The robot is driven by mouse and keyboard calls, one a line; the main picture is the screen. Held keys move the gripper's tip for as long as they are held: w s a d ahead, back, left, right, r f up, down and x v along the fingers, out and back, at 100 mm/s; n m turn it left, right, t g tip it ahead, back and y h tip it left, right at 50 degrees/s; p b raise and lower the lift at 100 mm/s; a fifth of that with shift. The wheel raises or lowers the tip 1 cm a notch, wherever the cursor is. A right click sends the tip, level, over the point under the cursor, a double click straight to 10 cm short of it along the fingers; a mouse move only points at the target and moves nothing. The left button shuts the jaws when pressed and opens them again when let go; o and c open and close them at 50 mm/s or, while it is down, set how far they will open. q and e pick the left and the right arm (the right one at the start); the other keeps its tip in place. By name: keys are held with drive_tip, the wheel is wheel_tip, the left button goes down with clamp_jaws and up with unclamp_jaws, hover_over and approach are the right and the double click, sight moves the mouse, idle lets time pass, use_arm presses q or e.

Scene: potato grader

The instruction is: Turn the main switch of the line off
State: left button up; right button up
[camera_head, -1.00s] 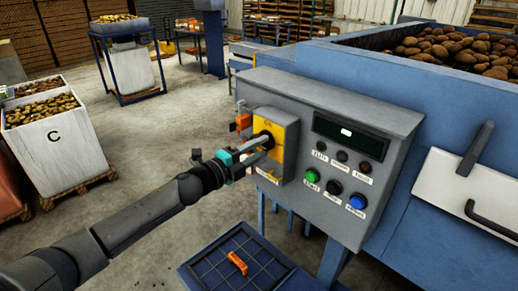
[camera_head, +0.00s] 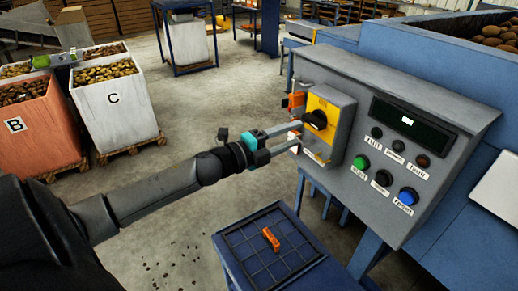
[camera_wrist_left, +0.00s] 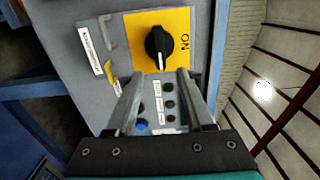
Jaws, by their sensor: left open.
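The main switch is a black rotary knob (camera_head: 316,119) on a yellow plate (camera_head: 322,105), on the left part of the grey control box. In the left wrist view the knob (camera_wrist_left: 158,47) is in full sight, with its white mark pointing down the picture and the word ON at its right. My left gripper (camera_head: 299,135) is open in front of the plate, slightly below and left of the knob. In the left wrist view its two fingers (camera_wrist_left: 159,75) stand apart with nothing between them, and their tips appear short of the knob. My right gripper is not in view.
The control box (camera_head: 445,80) has a dark display and several buttons right of the switch. An orange object (camera_head: 296,101) is at its left side. Below, a blue tray (camera_head: 232,262) holds an orange piece (camera_head: 271,239). Potato crates B (camera_head: 40,125) and C (camera_head: 112,98) stand left.

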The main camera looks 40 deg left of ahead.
use_arm(q)
drive_tip(key=v, duration=0.8)
drive_tip(key=shift+s+a+b, duration=0.15)
drive_tip(key=shift+s+b, duration=0.15)
drive_tip(key=shift+s, duration=0.05)
idle(0.3)
